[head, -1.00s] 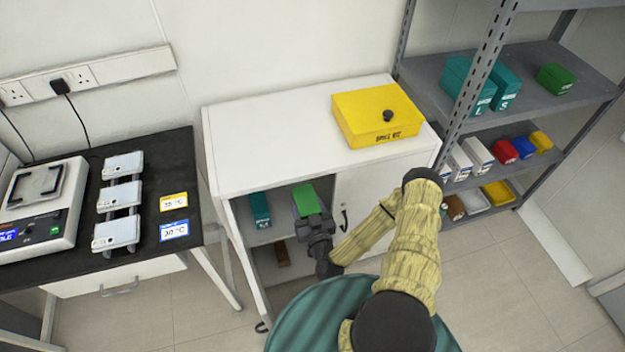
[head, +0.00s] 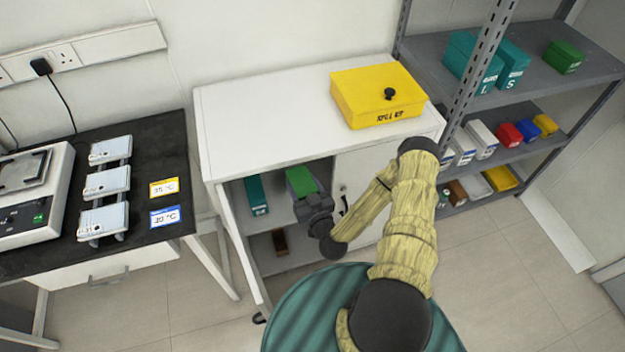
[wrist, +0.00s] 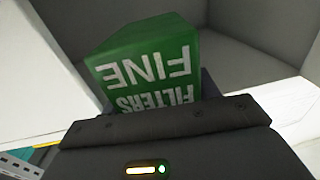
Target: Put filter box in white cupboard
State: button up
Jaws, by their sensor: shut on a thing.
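The filter box is green (head: 300,181) and is held at the open left side of the white cupboard (head: 262,125), at the upper compartment. In the wrist view the green box (wrist: 145,60) shows white lettering "FILTERS FINE", upside down. My gripper (head: 309,198) is shut on the box. Its fingertips are mostly hidden behind the gripper body in the wrist view. I cannot tell whether the box touches the shelf. A teal box (head: 256,195) stands on the upper shelf to the left of the green box.
A brown item (head: 280,242) lies in the lower compartment. The cupboard's right door (head: 365,170) is shut; its left door stands open. A yellow spill kit box (head: 377,97) sits on top. A black bench (head: 150,140) stands left, a grey shelf rack (head: 530,80) right.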

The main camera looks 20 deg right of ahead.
jog(key=w+f+n+y+b, duration=0.1)
jog(key=w+f+b, duration=0.5)
jog(key=b, duration=1.4)
jog(key=w+f+n+g+y+b, duration=0.1)
jog(key=w+f+y+b, duration=0.3)
jog(key=b, duration=1.5)
jog(key=w+f+n, duration=0.1)
jog(key=w+f, duration=0.2)
jog(key=f, duration=0.2)
jog(key=shift+d+b, duration=0.15)
jog(key=shift+b, duration=0.25)
jog(key=shift+w+b, duration=0.1)
jog(key=shift+b, duration=0.65)
jog(key=shift+w+r+b, duration=0.1)
jog(key=shift+r+b, duration=0.05)
jog(key=shift+b, duration=0.65)
jog(key=shift+r, duration=0.3)
jog(key=shift+f, duration=0.1)
jog(key=shift+f+b, duration=1.4)
jog(key=shift+f, duration=1.05)
